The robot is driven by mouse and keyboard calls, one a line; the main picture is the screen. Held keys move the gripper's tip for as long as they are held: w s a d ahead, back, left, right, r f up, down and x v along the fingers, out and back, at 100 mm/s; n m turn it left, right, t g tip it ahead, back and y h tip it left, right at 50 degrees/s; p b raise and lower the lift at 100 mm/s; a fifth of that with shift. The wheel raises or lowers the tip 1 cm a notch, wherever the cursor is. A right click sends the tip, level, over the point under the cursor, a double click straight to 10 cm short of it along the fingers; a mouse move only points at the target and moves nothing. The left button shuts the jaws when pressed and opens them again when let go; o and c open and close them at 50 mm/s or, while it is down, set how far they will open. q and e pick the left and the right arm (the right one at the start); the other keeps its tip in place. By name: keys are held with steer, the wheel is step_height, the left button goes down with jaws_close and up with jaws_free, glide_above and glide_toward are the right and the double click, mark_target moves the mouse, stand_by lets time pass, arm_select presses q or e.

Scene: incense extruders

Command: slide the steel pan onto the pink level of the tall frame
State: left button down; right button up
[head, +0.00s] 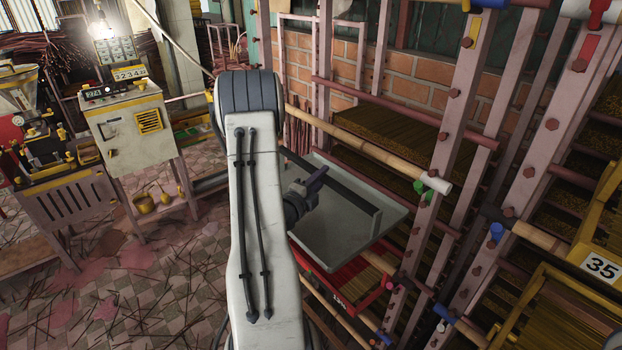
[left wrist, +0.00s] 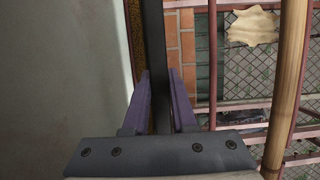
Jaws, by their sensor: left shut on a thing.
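The steel pan (head: 350,228) is a shallow grey tray with a dark raised rim, held roughly level beside the tall frame (head: 452,120). My left gripper (head: 315,183) is shut on the pan's rim. In the left wrist view, the purple fingers of my left gripper (left wrist: 160,92) close on both sides of the dark rim, and the pan's grey floor (left wrist: 65,70) fills the left. A pink end cap (head: 390,285) shows on the frame just below the pan's right corner. My forearm hides part of the pan's left side. My right gripper is not in view.
A bamboo rail (head: 370,147) passes just above and behind the pan. A red tray (head: 338,277) lies just below it. Green (head: 430,188) and blue (head: 497,231) caps mark other frame rails. A control cabinet (head: 135,130) stands at left; sticks litter the tiled floor.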

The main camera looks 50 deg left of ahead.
arm_select(q)
steer(key=p, duration=0.3)
glide_above(350, 186)
steer(key=shift+r, duration=0.15)
steer(key=shift+f+b, duration=0.7)
steer(key=shift+f, duration=0.05)
steer(key=shift+f+b, duration=0.65)
steer(key=shift+b, duration=0.15)
steer(key=c, duration=0.6)
jaws_free()
steer(key=shift+c, duration=0.2)
steer(key=shift+o, duration=0.6)
steer(key=shift+s+f, duration=0.1)
steer(key=shift+o, duration=1)
